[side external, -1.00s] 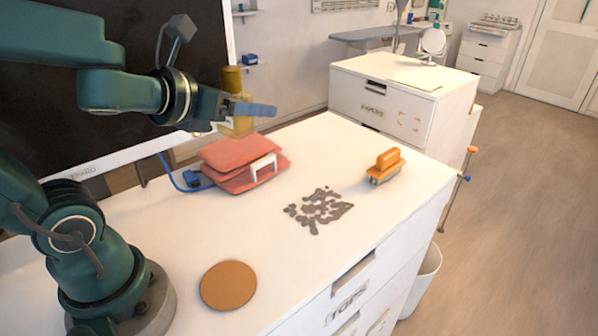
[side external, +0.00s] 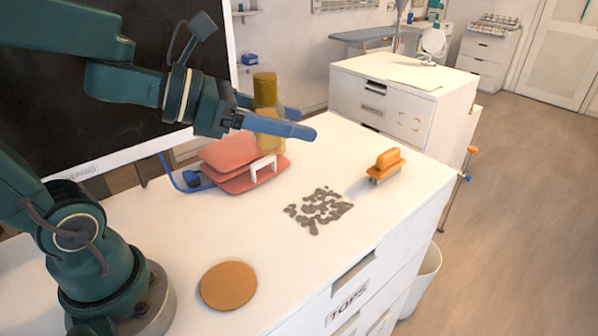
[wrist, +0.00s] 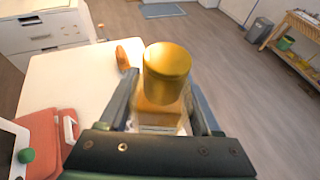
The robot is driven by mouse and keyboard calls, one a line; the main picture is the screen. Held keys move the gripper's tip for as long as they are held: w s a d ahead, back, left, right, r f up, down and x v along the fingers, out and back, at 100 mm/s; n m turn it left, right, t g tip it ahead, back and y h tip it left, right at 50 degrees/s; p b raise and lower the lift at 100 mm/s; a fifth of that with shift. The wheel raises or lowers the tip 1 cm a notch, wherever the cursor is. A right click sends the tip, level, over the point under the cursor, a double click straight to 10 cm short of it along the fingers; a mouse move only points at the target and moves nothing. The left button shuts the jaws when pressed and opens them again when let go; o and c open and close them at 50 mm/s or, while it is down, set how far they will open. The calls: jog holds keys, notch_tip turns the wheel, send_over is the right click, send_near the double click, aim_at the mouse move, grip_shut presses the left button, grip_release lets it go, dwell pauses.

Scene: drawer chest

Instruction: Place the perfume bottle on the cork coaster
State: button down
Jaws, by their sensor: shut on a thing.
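The perfume bottle (side external: 265,92) is yellow with a tall round cap. My gripper (side external: 283,122) is shut on it and holds it upright in the air, above and in front of the pink folded item. In the wrist view the bottle (wrist: 166,78) stands between the two fingers, its cap towards the camera. A finger hides part of its lower body in the side view. The cork coaster (side external: 228,286) is a flat brown disc on the white chest top, near the front left beside my arm's base. The coaster is not visible in the wrist view.
A pink folded item with a white clip (side external: 240,162) lies at the back. An orange-handled brush (side external: 385,165) stands on the right. A grey patterned patch (side external: 320,210) lies mid-top. The surface between patch and coaster is clear. A dark screen (side external: 60,110) rises behind my arm.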

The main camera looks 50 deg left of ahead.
jog(key=d+f+m+g+h, duration=0.2)
jog(key=d+m+g+h, duration=0.1)
jog(key=d+m+h, duration=0.1)
jog(key=m+g+h, duration=0.3)
jog(key=m+g, duration=1.1)
jog(key=g, duration=0.1)
send_over(231, 299)
notch_tip(231, 299, down, 11)
jog(key=shift+f, duration=3.15)
jog(key=shift+f, duration=0.55)
grip_release()
jog(key=shift+r, duration=0.1)
